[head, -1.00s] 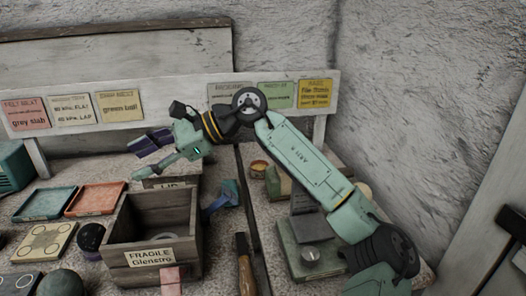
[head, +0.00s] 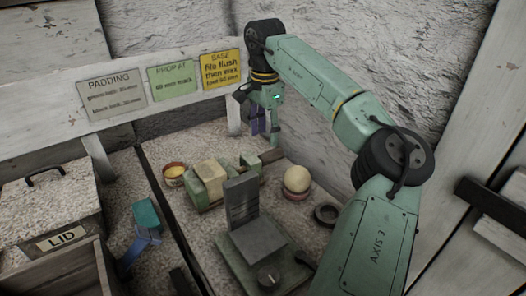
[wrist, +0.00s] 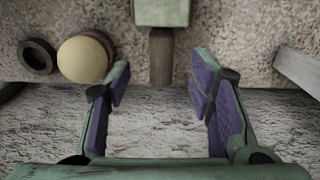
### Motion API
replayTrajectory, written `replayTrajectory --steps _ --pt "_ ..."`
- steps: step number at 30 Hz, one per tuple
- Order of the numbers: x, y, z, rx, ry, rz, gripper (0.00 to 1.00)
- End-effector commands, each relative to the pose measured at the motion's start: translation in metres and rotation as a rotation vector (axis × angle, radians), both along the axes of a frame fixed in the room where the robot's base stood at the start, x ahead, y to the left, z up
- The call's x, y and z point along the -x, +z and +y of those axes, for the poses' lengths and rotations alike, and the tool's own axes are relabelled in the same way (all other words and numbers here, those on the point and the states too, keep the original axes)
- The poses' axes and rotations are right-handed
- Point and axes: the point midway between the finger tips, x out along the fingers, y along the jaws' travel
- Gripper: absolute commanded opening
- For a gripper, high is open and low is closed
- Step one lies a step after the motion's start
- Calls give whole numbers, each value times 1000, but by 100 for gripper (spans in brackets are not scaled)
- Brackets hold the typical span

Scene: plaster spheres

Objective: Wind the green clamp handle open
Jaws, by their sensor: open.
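The green clamp (head: 250,163) stands on the speckled bench, with a cream block (head: 213,172) in it. In the wrist view its green end block (wrist: 162,12) is at the top middle. A short grey-brown bar (wrist: 161,56) sticks out from that block toward my gripper. My gripper (head: 266,130) points down at the clamp's far right end. In the wrist view my gripper (wrist: 160,84) is open, with its purple-padded fingers on either side of the bar's line. Nothing is held between them. Whether the bar is the handle itself, I cannot tell.
A cream ball (head: 297,179) and a dark ring (head: 326,214) lie right of the clamp. A grey-green stand with an upright plate (head: 242,202) is in front. A small tin (head: 174,172) stands left. A wooden crate (head: 70,272) and LID box (head: 50,208) are farther left.

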Motion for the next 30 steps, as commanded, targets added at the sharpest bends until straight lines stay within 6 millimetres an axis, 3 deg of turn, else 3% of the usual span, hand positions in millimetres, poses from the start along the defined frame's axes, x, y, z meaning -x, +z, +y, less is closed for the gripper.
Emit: replayTrajectory --steps 6,12,24,30 --pt "1 -42 0 -3 2 4 49" --pt "1 -68 0 -4 -1 2 49" --pt "1 -78 0 -4 0 0 49" --pt "1 -78 1 -4 0 0 36"
